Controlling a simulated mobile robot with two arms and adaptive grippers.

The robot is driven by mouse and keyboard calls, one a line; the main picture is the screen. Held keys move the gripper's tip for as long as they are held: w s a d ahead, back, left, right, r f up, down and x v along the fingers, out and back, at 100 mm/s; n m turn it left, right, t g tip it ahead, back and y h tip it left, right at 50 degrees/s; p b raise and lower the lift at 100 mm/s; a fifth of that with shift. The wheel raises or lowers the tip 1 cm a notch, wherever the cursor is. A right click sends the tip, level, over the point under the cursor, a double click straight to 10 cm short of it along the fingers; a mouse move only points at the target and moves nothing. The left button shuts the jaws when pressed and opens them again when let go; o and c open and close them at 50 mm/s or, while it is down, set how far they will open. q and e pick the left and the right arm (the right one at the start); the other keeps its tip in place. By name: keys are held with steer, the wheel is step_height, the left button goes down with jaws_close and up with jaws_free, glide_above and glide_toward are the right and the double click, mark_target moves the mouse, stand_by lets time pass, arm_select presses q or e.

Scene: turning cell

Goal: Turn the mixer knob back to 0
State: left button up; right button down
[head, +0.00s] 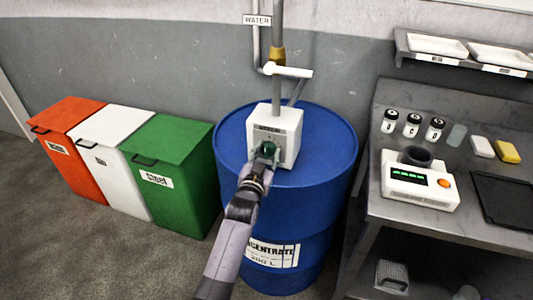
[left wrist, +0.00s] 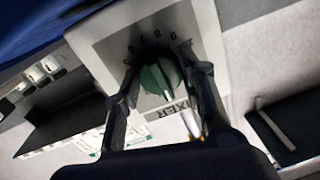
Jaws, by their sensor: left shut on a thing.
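The mixer knob (head: 269,147) is a small green dial on the front of a white mixer box (head: 287,125), which sits on top of a blue drum (head: 233,137). In the left wrist view the green knob (left wrist: 157,80) shows between my fingers, with dial numbers around it and the word MIXER on the panel (left wrist: 100,45), tilted in the picture. My left gripper (head: 265,154) is shut on the knob, one finger on each side in the left wrist view (left wrist: 163,85). I cannot read for sure which number the knob points to. My right gripper is not in view.
A pipe labelled WATER (head: 257,20) and a white handle (head: 288,71) rise behind the box. Orange (head: 75,112), white (head: 108,133) and green (head: 168,146) bins stand left. A grey bench (head: 390,218) with a scale (head: 420,182) stands close on the right.

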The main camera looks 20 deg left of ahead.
arm_select(q)
steer(key=shift+f, duration=0.15)
steer(key=o, duration=1.1)
steer(key=shift+o, duration=0.2)
steer(key=shift+s, duration=0.15)
steer(key=s, duration=1.1)
steer(key=shift+s+d, duration=0.2)
steer(key=shift+s, duration=0.2)
